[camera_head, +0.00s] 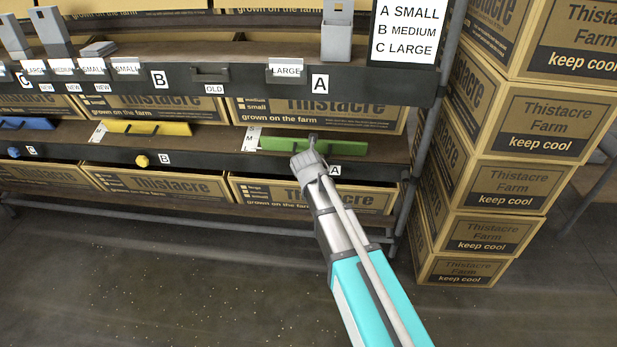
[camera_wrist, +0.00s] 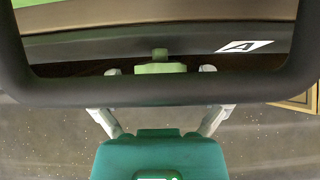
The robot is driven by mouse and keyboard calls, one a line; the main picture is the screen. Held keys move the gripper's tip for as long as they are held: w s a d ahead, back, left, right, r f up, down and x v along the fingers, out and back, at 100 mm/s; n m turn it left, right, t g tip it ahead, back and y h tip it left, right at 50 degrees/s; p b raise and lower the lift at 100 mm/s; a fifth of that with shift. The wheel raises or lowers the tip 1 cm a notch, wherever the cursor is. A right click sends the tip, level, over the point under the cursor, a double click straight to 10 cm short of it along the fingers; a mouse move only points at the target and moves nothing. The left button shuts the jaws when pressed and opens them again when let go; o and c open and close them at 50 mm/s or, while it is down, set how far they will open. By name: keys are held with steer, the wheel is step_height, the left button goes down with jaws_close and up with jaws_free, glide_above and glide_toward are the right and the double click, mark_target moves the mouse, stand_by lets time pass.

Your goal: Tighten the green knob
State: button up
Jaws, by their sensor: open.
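The green knob (camera_wrist: 160,68) shows in the wrist view on the front of a dark shelf rail, left of the A label (camera_wrist: 244,46). In the head view my gripper and arm hide the knob. My gripper (camera_wrist: 160,71) is open, with one pale fingertip on each side of the knob and a visible gap on both sides. In the head view my gripper (camera_head: 309,166) is at the lower shelf, in front of the green panel (camera_head: 345,147) and left of the A label.
A dark curved bar (camera_wrist: 160,91) crosses close to the wrist camera. A yellow knob (camera_head: 142,160) and blue knob (camera_head: 13,152) sit farther left on the rail. Stacked cartons (camera_head: 507,187) stand right of the shelf post. The floor in front is clear.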

steer(key=shift+w+f, duration=0.35)
steer(key=shift+f, duration=0.05)
